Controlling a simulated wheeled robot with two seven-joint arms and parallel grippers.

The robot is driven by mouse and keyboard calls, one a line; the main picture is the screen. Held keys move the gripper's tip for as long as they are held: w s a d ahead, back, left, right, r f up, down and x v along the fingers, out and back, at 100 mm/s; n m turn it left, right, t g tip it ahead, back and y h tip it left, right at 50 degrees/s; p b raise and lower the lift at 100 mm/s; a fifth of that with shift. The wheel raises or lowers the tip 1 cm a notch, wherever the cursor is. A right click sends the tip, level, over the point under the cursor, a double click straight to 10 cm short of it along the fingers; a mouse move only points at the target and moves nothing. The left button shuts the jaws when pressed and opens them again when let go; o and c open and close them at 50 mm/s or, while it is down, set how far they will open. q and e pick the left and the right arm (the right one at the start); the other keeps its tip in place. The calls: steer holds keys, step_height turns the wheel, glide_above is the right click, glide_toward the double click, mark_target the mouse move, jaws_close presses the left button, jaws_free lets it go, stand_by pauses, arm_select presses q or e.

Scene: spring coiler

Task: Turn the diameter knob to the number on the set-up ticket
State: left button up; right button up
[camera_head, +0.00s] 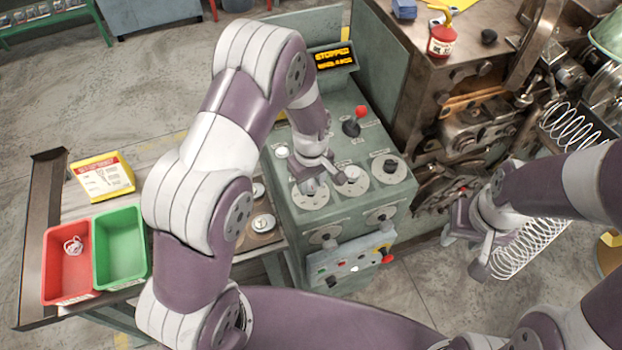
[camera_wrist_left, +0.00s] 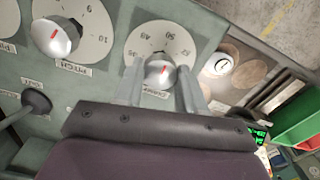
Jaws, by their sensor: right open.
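The diameter knob (camera_wrist_left: 160,72) is a silver cap with a red mark on a white numbered dial plate (camera_wrist_left: 178,35) in the left wrist view. My left gripper (camera_wrist_left: 160,75) has one finger on each side of it, close against its sides, and appears shut on it. In the head view my left gripper (camera_head: 316,178) is over the left dial (camera_head: 310,198) on the green console and hides that knob. The set-up ticket (camera_head: 100,175) is on a yellow stand on the left table; its writing is too small to read. My right gripper (camera_head: 468,236) is open and empty, right of the console.
A second knob (camera_wrist_left: 60,36) is beside the held one. The console (camera_head: 345,225) also bears a red-tipped lever (camera_head: 355,120) and a lit display (camera_head: 333,58) reading STOPPED. Red (camera_head: 68,265) and green (camera_head: 120,250) bins stand left. A coiled spring (camera_head: 525,245) is near my right arm.

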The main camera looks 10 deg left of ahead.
arm_select(q)
steer(key=c, duration=0.3)
steer(key=m+b, duration=0.1)
steer(key=m, duration=0.3)
steer(key=shift+w+m, duration=0.1)
steer(key=shift+m, duration=0.3)
steer(key=m, duration=0.4)
steer(key=shift+r+m+b, duration=0.1)
steer(key=shift+m+b, duration=0.2)
steer(key=shift+m, duration=0.1)
steer(key=o, duration=1)
steer(key=shift+o, duration=0.2)
